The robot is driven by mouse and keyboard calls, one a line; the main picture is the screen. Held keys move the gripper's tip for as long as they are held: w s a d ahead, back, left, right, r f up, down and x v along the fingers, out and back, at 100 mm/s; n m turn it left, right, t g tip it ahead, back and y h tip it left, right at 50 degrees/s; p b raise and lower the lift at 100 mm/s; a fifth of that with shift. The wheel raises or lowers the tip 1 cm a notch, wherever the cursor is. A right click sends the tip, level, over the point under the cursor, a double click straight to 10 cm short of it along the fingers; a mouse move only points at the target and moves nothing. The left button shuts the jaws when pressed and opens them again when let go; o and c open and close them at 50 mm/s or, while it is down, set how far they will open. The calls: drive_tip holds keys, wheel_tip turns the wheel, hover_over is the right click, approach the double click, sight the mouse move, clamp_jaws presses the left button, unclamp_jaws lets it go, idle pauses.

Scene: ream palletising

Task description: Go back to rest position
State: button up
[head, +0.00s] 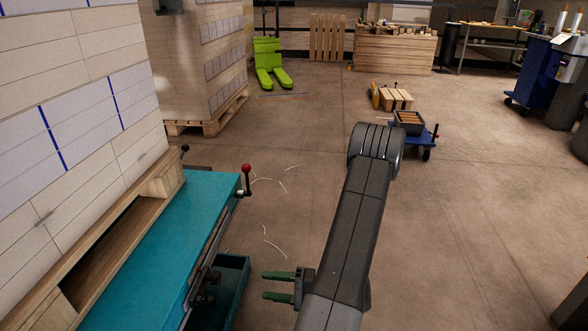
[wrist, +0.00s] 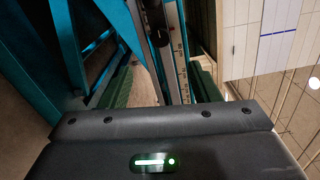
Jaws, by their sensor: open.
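My gripper (head: 266,286) is at the lower middle of the head view. Its two green fingers point left and stand apart, with nothing between them. They are to the right of the teal table (head: 160,235) and near a dark teal box-like part (head: 234,268) at its side. In the wrist view my gripper (wrist: 163,82) also shows its green fingers apart. Between and beyond them are a teal frame (wrist: 131,45) and a strip with a scale (wrist: 181,55). No ream is in the gripper.
Pale stacks stand at the left, one on a wooden pallet (head: 205,127). A red-knobbed lever (head: 246,180) rises at the table's corner. A blue cart (head: 425,137) with a dark crate stands ahead. A green pallet truck (head: 268,62) is at the back.

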sight(219, 278)
drive_tip(key=a+b, duration=0.1)
drive_tip(key=a, duration=0.3)
drive_tip(key=a+b, duration=0.1)
drive_tip(key=a, duration=0.4)
drive_tip(key=w+a+b, duration=0.1)
drive_tip(key=a, duration=0.3)
drive_tip(key=shift+a, duration=0.4)
drive_tip(key=shift+d, duration=0.15)
drive_tip(key=s+d+p, duration=0.1)
drive_tip(key=d+p, duration=0.2)
drive_tip(key=d, duration=1.1)
drive_tip(key=a+b, duration=0.1)
drive_tip(key=a, duration=0.3)
drive_tip(key=a+b, duration=0.1)
drive_tip(key=a, duration=0.4)
drive_tip(key=w+a+b, duration=0.1)
drive_tip(key=a, duration=0.4)
drive_tip(key=shift+a, duration=0.1)
drive_tip(key=shift+a+r+m, duration=0.1)
drive_tip(key=shift+r+m, duration=0.05)
drive_tip(key=shift+m, duration=0.15)
drive_tip(key=m+p, duration=0.2)
drive_tip(key=shift+r+m, duration=0.15)
drive_tip(key=shift+m, duration=0.25)
drive_tip(key=m+p, duration=0.4)
drive_tip(key=p, duration=0.1)
drive_tip(key=shift+m, duration=0.3)
drive_tip(key=m+p, duration=0.8)
drive_tip(key=shift+w+f, duration=0.1)
drive_tip(key=shift+f, duration=0.1)
